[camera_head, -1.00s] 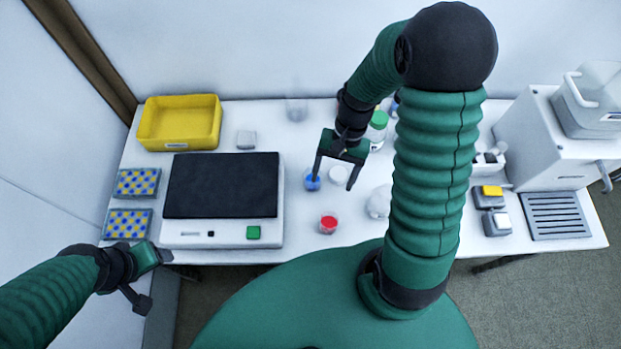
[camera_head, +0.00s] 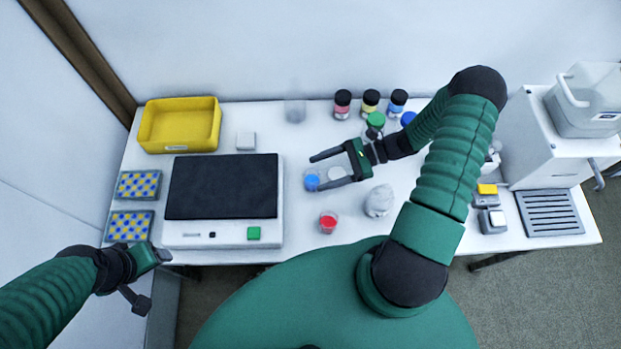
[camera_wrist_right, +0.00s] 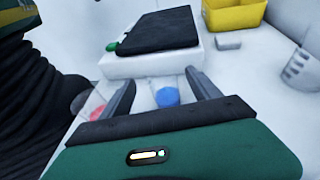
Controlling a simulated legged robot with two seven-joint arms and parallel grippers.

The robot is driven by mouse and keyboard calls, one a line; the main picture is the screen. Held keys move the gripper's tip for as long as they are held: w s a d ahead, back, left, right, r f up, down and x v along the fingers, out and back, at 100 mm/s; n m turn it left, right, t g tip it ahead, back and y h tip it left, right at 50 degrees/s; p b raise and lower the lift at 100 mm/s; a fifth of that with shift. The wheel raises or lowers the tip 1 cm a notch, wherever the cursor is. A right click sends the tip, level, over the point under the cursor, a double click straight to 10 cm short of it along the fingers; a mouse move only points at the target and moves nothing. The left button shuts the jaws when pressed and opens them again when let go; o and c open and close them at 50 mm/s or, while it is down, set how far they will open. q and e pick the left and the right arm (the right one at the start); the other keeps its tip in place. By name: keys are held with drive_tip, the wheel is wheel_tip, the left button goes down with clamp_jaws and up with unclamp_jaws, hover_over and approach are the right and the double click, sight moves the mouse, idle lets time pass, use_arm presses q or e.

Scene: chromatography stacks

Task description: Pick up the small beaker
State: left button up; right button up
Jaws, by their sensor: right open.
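Two small clear beakers stand on the table, one with blue contents (camera_head: 312,181) and one with red contents (camera_head: 328,222). My right gripper (camera_head: 316,172) is open and empty, reaching in from the right with its fingers pointing left toward the blue beaker. In the right wrist view the blue beaker (camera_wrist_right: 167,97) shows between the two open fingers, and the red beaker (camera_wrist_right: 97,114) is partly hidden behind the left finger. I cannot tell how high the fingers are. My left gripper (camera_head: 154,280) hangs at the table's front left, away from the beakers.
A white round item (camera_head: 337,174) lies beside the right fingers. A lumpy white object (camera_head: 379,201) sits to their right. A black-topped device (camera_head: 221,186) is left of the blue beaker. A larger clear beaker (camera_head: 295,110) and capped bottles (camera_head: 370,103) stand behind.

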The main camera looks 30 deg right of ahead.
drive_tip(key=x, duration=0.3)
drive_tip(key=p+x, duration=0.1)
drive_tip(key=x, duration=0.1)
drive_tip(key=shift+w+a+f, duration=0.1)
drive_tip(key=shift+w+f, duration=0.2)
drive_tip(key=shift+f, duration=0.1)
drive_tip(key=shift+w+a+f, duration=0.1)
drive_tip(key=shift+w+a, duration=0.05)
drive_tip(key=shift+a, duration=0.35)
drive_tip(key=shift+d, duration=0.1)
drive_tip(key=c, duration=1.5)
